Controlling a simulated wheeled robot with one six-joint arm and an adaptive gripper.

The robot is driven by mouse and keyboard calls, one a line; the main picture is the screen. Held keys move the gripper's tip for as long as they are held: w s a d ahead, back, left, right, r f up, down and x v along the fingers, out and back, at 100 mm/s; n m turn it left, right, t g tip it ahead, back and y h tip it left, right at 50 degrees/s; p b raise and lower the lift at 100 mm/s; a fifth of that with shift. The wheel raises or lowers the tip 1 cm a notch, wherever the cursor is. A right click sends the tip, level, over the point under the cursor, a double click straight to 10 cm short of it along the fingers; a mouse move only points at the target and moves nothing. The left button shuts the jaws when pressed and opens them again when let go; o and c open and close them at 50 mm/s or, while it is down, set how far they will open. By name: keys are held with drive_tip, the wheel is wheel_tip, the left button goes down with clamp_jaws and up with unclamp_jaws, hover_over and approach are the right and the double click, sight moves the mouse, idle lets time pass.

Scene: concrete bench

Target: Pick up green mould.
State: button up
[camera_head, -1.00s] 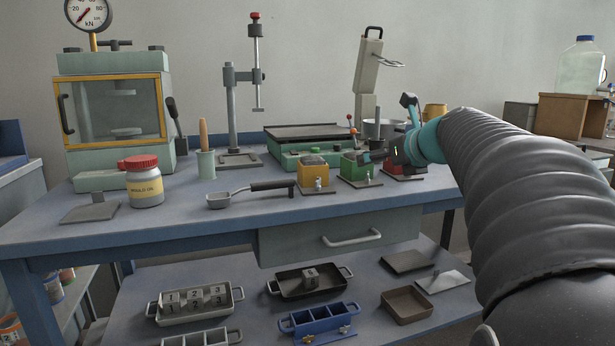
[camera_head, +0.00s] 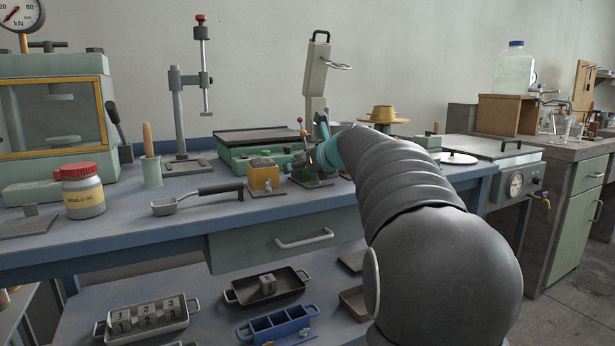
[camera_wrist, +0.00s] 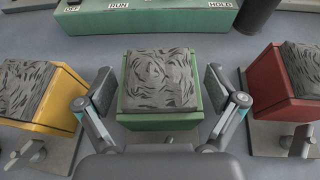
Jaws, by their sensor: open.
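The green mould (camera_wrist: 160,121) is a small green box with a rough grey top, centred in the wrist view between my fingers. My gripper (camera_wrist: 160,95) is open, with one finger on each side of the mould and a gap showing on both sides. In the head view, the green mould (camera_head: 312,180) is mostly hidden behind my gripper (camera_head: 312,160) and arm. A yellow mould (camera_wrist: 65,100) stands to its left and a red mould (camera_wrist: 262,92) to its right, both with the same grey tops.
A green machine (camera_head: 262,150) stands close behind the moulds. A ladle (camera_head: 185,203) and a mould oil jar (camera_head: 84,192) are to the left on the blue bench (camera_head: 120,228). Trays (camera_head: 235,296) lie on the shelf below.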

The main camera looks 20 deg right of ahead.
drive_tip(key=shift+w+f, duration=0.1)
drive_tip(key=shift+w, duration=0.15)
clamp_jaws()
idle(0.4)
